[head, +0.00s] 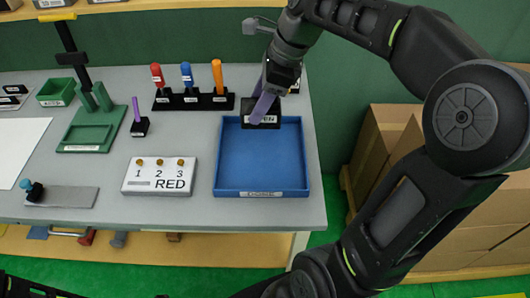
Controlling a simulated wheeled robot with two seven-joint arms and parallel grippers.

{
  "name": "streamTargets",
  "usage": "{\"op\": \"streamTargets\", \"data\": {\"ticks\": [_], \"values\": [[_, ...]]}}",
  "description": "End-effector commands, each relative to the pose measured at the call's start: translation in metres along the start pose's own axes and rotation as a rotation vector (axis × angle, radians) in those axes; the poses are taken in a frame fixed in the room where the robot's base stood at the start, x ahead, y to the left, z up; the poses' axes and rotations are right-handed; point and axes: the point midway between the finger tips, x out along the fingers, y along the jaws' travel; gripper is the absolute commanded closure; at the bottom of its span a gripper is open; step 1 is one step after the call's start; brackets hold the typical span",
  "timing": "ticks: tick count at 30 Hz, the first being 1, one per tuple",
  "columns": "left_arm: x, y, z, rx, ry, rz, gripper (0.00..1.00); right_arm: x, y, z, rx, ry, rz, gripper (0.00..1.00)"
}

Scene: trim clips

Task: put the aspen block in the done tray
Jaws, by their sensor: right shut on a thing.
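The aspen block (268,120) is a small black piece with a white label, partly covered, on which "SPEN" can be read. It shows at the inner far edge of the blue done tray (263,193), which has a "DONE" label on its front wall. My right gripper (265,95) is shut on the block from above, with a purple strip between gripper and block. I cannot tell whether the block touches the tray floor. The rest of the tray is empty. My left gripper is not in view.
A white box marked "1 2 3 RED" (160,176) stands left of the tray. A black rack (193,101) with red, blue and orange handles stands behind it. A small black block with a purple peg (140,127) and a green fixture (92,130) are further left. Cardboard boxes (385,140) stand right.

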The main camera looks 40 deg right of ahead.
Motion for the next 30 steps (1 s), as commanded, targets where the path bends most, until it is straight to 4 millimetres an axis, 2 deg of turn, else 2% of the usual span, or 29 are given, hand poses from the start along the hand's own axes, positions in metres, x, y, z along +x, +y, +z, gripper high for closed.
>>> {"op": "streamTargets", "data": {"ticks": [2, 9, 17, 22, 30], "values": [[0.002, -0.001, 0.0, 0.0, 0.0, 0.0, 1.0, 0.003, 0.0, 0.001, -0.001, 0.0, 0.0, 0.97], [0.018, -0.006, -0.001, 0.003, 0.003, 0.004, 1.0, 0.041, -0.001, 0.015, -0.003, -0.001, 0.002, 0.97], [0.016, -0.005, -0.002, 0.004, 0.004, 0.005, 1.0, 0.04, -0.002, 0.016, 0.0, 0.0, -0.001, 0.97], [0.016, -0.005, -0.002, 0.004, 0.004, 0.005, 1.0, 0.05, -0.002, 0.012, 0.002, 0.0, 0.001, 0.97], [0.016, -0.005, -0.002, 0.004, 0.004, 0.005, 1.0, 0.092, -0.002, -0.006, 0.002, 0.001, 0.001, 0.97]]}}
